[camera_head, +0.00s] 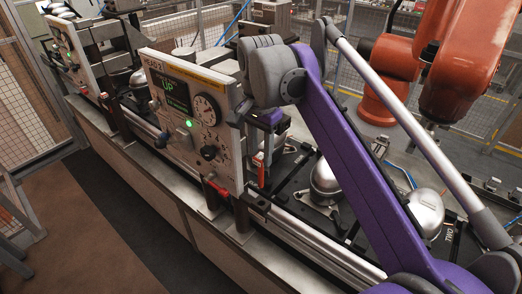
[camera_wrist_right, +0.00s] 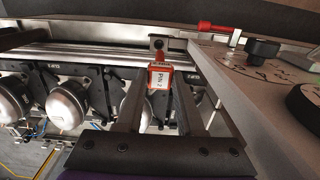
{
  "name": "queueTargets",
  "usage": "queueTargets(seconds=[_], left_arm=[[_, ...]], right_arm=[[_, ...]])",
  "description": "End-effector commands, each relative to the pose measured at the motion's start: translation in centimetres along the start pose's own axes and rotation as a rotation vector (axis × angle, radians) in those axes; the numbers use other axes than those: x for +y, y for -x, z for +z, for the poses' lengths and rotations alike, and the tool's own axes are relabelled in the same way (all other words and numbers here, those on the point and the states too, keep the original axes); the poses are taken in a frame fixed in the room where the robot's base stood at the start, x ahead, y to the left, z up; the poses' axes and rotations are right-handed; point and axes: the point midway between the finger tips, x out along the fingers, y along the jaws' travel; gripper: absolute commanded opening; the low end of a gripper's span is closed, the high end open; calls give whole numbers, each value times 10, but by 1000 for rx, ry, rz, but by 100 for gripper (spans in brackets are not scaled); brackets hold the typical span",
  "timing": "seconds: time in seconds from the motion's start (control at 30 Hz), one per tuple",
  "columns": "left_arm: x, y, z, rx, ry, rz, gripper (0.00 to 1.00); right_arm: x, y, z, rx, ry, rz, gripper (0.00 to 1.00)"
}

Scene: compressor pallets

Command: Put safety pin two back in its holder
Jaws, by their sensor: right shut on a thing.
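Safety pin two, a red tag marked "PIN 2" (camera_wrist_right: 160,77), sits between the fingertips of my right gripper (camera_wrist_right: 159,88) in the right wrist view. The gripper is shut on it. A small metal block with a hole (camera_wrist_right: 158,43) shows just beyond the tag; I cannot tell whether it is part of the pin or its holder. In the head view my right gripper (camera_head: 261,158) points down behind the right edge of the HEAD 2 panel (camera_head: 190,120), with red showing at its tips. The holder is not clearly identifiable. My left gripper is not in view.
Another red pin-like part (camera_wrist_right: 217,28) shows beside the panel in the wrist view. Silver domed compressors (camera_wrist_right: 65,108) stand on black pallets along the rail. An orange robot arm (camera_head: 440,60) stands at the back right. The panel is close to my gripper.

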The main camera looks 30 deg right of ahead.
Motion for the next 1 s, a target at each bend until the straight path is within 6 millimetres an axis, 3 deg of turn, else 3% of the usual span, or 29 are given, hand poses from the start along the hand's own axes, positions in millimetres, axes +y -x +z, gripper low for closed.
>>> queueTargets(seconds=[0.5, 1.0], left_arm=[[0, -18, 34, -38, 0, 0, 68], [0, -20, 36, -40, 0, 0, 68]], right_arm=[[1, -50, 1, -2, 0, 4, 0], [0, -54, 0, -1, 0, 1, 0]])
